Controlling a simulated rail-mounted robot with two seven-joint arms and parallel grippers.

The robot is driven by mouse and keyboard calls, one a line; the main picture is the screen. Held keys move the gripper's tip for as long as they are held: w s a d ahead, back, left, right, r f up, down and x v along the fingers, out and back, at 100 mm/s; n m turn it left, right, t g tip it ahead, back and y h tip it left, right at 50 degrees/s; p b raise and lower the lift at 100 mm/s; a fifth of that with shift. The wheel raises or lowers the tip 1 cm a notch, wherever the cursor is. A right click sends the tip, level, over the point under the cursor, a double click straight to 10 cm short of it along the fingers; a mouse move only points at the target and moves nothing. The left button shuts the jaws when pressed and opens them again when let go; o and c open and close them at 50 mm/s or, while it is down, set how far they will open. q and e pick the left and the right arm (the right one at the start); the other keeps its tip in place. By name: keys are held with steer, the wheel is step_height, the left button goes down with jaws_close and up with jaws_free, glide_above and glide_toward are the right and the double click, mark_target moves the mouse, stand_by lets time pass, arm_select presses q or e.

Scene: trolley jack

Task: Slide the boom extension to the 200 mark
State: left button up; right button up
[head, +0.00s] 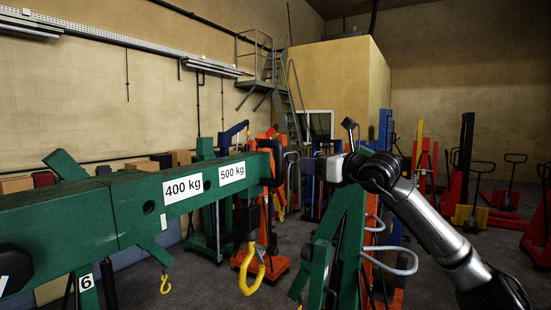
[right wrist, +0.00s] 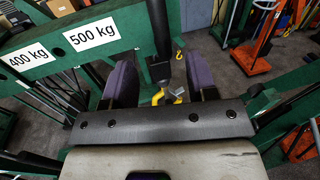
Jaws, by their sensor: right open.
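The green boom (head: 60,215) runs in from the left in the head view. Its extension (head: 222,190) carries labels "400 kg" (head: 183,189) and "500 kg" (head: 232,173); no 200 mark is readable. A dark end piece (head: 272,160) sits at its tip, with a yellow hook (head: 252,277) hanging below. My right gripper (head: 313,168) is just right of the tip, apart from it in the head view. In the right wrist view its purple fingers (right wrist: 161,85) are spread and empty, with the tip and yellow hook (right wrist: 178,96) beyond them. My left gripper is out of view.
A green frame (head: 340,235) with pale handles stands below my right arm. Orange and red lifting equipment (head: 465,165) stands at the right. Boxes line the left wall, and a metal stair (head: 287,95) rises at the back. The grey floor shows between machines.

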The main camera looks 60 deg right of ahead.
mark_target(283, 158)
steer(key=w+p, duration=0.3)
steer(key=w, duration=0.1)
steer(key=w+d+p, duration=0.1)
steer(key=w+p, duration=0.1)
steer(key=shift+r+p, duration=0.3)
steer(key=shift+r, duration=0.1)
steer(key=w+p, duration=0.1)
steer(key=w, duration=0.1)
steer(key=w+p, duration=0.1)
steer(key=w, duration=0.1)
steer(key=w+d+p, duration=0.1)
steer(key=w, duration=0.1)
steer(key=shift+f+p, duration=0.2)
steer(key=shift+p, duration=0.15)
steer(key=shift+w+d+f, duration=0.1)
steer(key=shift+w+f, duration=0.05)
steer(key=shift+w, duration=0.45)
steer(key=shift+c, duration=0.2)
steer(key=c, duration=0.6)
jaws_close()
